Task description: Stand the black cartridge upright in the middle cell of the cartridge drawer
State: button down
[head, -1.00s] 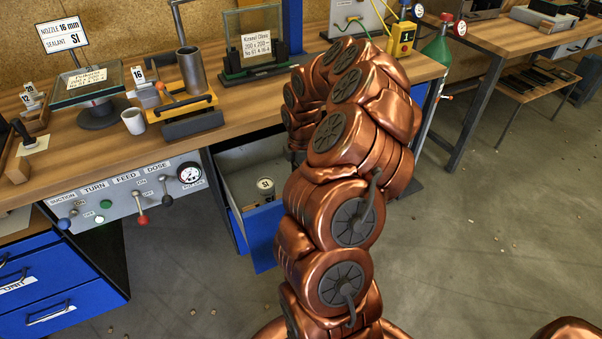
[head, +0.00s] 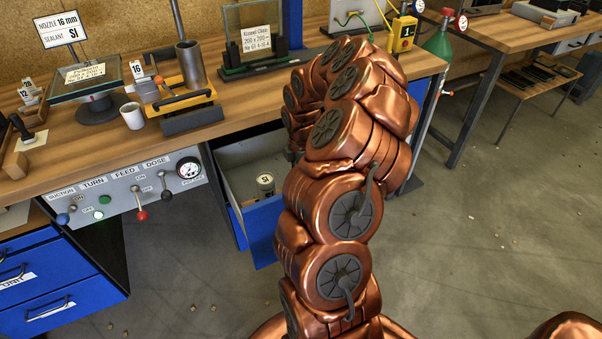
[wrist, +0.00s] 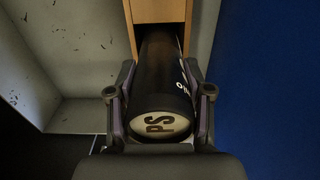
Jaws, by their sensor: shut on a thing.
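The black cartridge (wrist: 161,85) fills the middle of the wrist view, its round pale end marked PS facing the camera. My gripper (wrist: 159,112) is shut on it, one finger on each side. Its far end passes into shadow at a wooden piece (wrist: 160,14); I cannot tell whether it touches the bottom. The cartridge drawer (head: 266,222) stands open below the bench in the head view. A cartridge end marked SI (head: 265,181) shows inside it. My arm hides the gripper, the black cartridge and the drawer's right part in the head view.
The drawer's blue front wall (wrist: 265,90) rises close to the right of my gripper in the wrist view. A grey wall (wrist: 45,50) is at left.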

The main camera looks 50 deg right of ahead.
jog(key=shift+f, duration=0.6)
jog(key=shift+c, duration=1.9)
grip_release()
notch_tip(320, 180, up, 11)
jog(key=shift+f, duration=0.1)
jog(key=shift+r, duration=0.65)
